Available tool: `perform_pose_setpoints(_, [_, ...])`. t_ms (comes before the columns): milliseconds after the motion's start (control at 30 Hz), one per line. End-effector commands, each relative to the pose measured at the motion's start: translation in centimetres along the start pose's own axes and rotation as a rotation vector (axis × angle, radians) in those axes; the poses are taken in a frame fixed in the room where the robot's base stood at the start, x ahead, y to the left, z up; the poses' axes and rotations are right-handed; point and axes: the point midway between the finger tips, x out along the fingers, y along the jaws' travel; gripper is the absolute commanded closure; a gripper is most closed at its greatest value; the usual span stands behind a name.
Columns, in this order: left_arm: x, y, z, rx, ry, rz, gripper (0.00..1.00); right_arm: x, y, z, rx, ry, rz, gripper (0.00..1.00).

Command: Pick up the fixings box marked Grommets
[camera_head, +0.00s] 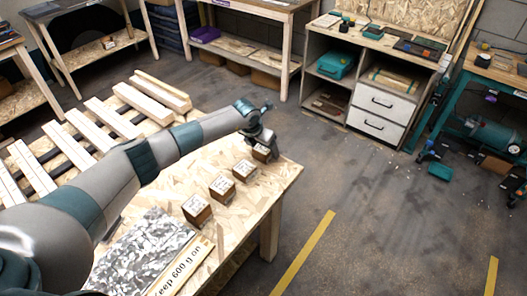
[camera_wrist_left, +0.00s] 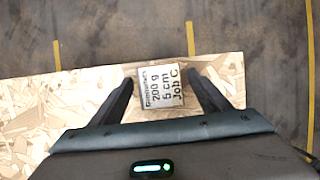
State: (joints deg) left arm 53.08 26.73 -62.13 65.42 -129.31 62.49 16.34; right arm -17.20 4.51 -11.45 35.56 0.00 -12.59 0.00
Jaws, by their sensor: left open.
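A small cardboard box with a white label (camera_head: 261,153) stands at the far end of the wooden table. In the left wrist view this box (camera_wrist_left: 161,86) has a label whose top line is small and looks like Grommets, above "200 g", "6 cm" and "Job C". My left gripper (camera_head: 258,136) is over this box, pointing down. In the wrist view its open fingers (camera_wrist_left: 160,90) lie on either side of the box, with gaps showing. I cannot tell how far down the fingers reach. My right gripper is not in view.
Similar labelled boxes (camera_head: 243,170), (camera_head: 222,187) and (camera_head: 197,210) stand in a row along the table (camera_head: 268,193). A slatted pallet (camera_head: 75,130) is at left. Floor to the right is open.

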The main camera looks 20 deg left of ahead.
Motion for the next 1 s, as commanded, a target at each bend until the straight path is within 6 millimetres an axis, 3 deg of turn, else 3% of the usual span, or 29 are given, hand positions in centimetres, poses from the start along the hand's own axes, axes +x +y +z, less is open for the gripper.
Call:
perform_pose_setpoints(300, [-0.03, 0.0, 0.0, 0.0, 0.0, 0.0, 0.3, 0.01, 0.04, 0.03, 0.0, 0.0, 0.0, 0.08])
perform_pose_setpoints(500, [-0.04, 0.0, 0.01, 0.0, 0.0, 0.0, 0.78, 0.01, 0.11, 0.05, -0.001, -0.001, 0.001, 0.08])
perform_pose_setpoints(533, [-0.04, 0.0, 0.01, 0.0, 0.0, 0.0, 0.79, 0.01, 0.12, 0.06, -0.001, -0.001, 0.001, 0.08])
perform_pose_setpoints(1000, [-0.92, 0.06, 0.47, 0.0, -0.002, 0.0, 0.79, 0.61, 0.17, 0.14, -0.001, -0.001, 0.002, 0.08])
